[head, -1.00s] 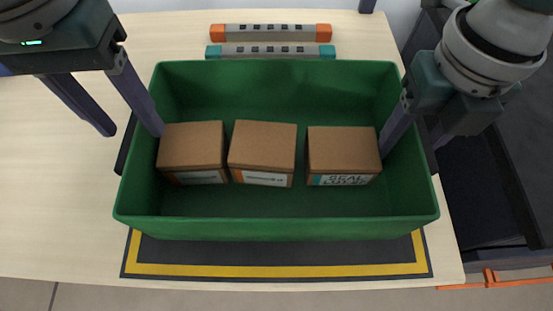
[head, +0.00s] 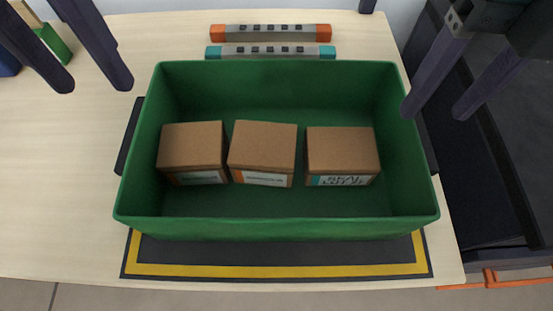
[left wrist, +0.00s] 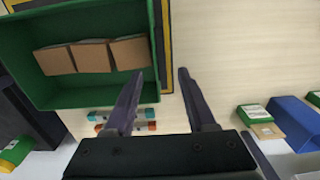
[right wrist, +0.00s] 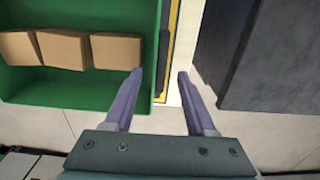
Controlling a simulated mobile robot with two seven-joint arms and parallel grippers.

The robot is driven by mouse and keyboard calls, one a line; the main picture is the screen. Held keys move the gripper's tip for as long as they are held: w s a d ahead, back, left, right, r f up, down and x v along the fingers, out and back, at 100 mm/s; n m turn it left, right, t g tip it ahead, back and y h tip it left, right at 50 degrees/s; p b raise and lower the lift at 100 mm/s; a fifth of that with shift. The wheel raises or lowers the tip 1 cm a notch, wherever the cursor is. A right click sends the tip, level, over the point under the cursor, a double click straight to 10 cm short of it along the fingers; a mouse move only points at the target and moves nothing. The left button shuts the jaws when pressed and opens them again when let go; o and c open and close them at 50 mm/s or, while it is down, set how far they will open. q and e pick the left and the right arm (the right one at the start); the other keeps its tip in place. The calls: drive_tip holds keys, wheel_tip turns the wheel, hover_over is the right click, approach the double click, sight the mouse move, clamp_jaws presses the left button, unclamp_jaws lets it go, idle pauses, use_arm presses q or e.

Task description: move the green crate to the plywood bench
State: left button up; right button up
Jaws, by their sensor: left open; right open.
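The green crate (head: 280,229) sits upright on a black mat with a yellow border, on a light wooden table, and holds three brown boxes in a row. The crate also shows in the left wrist view (left wrist: 95,98) and the right wrist view (right wrist: 85,92). Black handles stick out at its left and right ends. My left gripper (head: 100,88) is open and empty, above the table to the left of the crate. My right gripper (head: 432,115) is open and empty, by the crate's right end, apart from the boxes. I cannot tell which surface is the plywood bench.
Two grey bars, one with orange ends (head: 270,32) and one with teal ends (head: 270,51), lie behind the crate. A blue bin (left wrist: 290,120) and small boxes stand on the table's left part. A dark structure (head: 500,170) stands right of the table.

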drive_tip(key=shift+r, duration=1.8)
use_arm(q)
drive_tip(key=s+d+m+t+h+p, duration=0.3)
drive_tip(key=s+d+m+h+p, duration=0.15)
drive_tip(key=d, duration=0.45)
use_arm(e)
drive_tip(key=s+a+m+t+y, duration=0.25)
drive_tip(key=s+a+m, duration=0.4)
drive_tip(key=m, duration=1.05)
use_arm(q)
drive_tip(key=s+a+n+y+p, duration=0.35)
drive_tip(key=s+a, duration=0.45)
drive_tip(key=a, duration=0.4)
use_arm(e)
drive_tip(key=s+d+m+t+h, duration=0.15)
drive_tip(key=s+d+m, duration=0.6)
drive_tip(key=m, duration=0.95)
use_arm(q)
wheel_tip(320, 180, up, 37)
drive_tip(key=m+p, duration=0.1)
drive_tip(key=p, duration=3.6)
drive_tip(key=shift+d+r+t+y, duration=0.2)
drive_tip(key=shift+t+y, duration=0.1)
drive_tip(key=shift+y, duration=0.1)
use_arm(e)
wheel_tip(320, 180, up, 38)
drive_tip(key=w+d, duration=0.1)
drive_tip(key=shift+w+d+h, duration=0.2)
drive_tip(key=shift+d+h, duration=0.15)
drive_tip(key=shift+h, duration=0.05)
